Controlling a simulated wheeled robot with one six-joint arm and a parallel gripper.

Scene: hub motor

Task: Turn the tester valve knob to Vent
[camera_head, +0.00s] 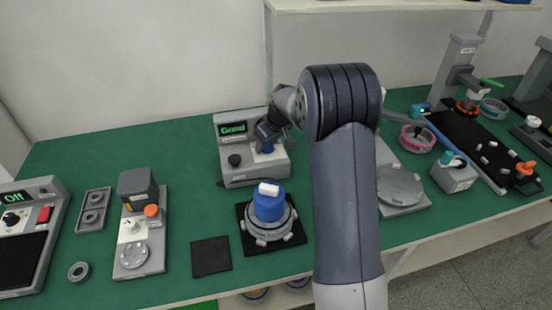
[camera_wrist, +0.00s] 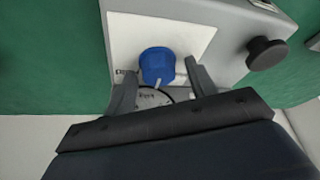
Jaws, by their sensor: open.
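The tester (camera_head: 240,178) is a grey box with a green display that reads "Good". Its blue valve knob (camera_wrist: 157,64) sits on a white panel (camera_wrist: 190,40), and it also shows in the head view (camera_head: 268,149). A pale pointer on the knob points toward the bottom of the wrist view. Small labels beside the knob are partly hidden and hard to read; I cannot make out Vent. My gripper (camera_wrist: 161,72) is open, with one finger to each side of the knob and gaps visible. In the head view my gripper (camera_head: 267,134) is over the tester's right part.
A black knob (camera_wrist: 266,53) stands on the tester beside the white panel. In front of the tester, a blue-topped hub part (camera_head: 269,207) sits on a dark mat. A grey press-like device (camera_head: 138,190) stands to the left. Bare green bench (camera_head: 185,160) lies left of the tester.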

